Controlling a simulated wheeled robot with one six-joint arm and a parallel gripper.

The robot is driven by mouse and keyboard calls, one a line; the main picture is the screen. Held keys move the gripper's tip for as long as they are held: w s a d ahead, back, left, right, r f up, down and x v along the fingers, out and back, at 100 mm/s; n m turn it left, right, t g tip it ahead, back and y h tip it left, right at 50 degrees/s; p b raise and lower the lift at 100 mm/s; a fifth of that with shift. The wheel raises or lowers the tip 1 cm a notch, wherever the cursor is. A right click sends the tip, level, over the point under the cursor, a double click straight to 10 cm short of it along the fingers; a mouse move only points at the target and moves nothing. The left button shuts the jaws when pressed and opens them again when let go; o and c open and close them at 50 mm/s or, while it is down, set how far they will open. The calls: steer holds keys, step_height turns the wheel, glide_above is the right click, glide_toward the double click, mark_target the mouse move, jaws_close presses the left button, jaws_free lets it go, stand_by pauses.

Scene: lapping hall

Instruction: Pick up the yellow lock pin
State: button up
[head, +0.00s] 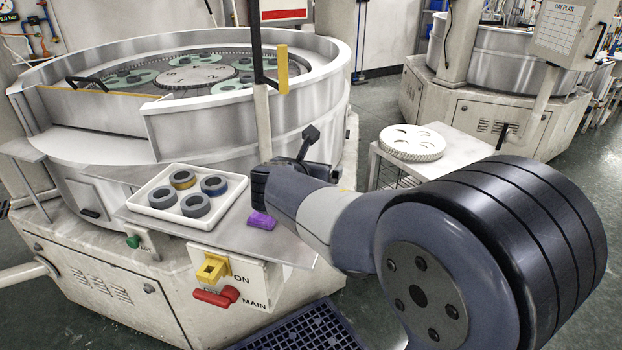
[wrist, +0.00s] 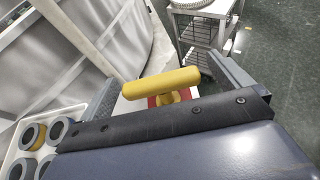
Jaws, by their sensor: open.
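The yellow lock pin (wrist: 158,84) shows in the wrist view as a T-shaped piece with a rounded crossbar and a short stem. It stands over a red and white part, partly hidden by the dark edge of my gripper. My gripper (wrist: 155,72) is open, with one jaw to the left and one to the right of the pin. The crossbar's left end appears close to the left jaw; I cannot tell whether they touch. Nothing is seen held. In the head view my arm covers this spot, and I cannot make out the pin there.
A white tray (head: 157,215) with several ringed parts sits on the machine's shelf, beside a purple block (head: 262,220). A yellow switch (head: 212,268) and red handle (head: 215,297) are below. A white cart (head: 458,165) carries a toothed disc (head: 412,141). The large round machine (head: 200,125) stands behind.

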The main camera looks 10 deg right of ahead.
steer(key=shift+c, duration=0.5)
steer(key=c, duration=1)
steer(key=shift+c, duration=0.2)
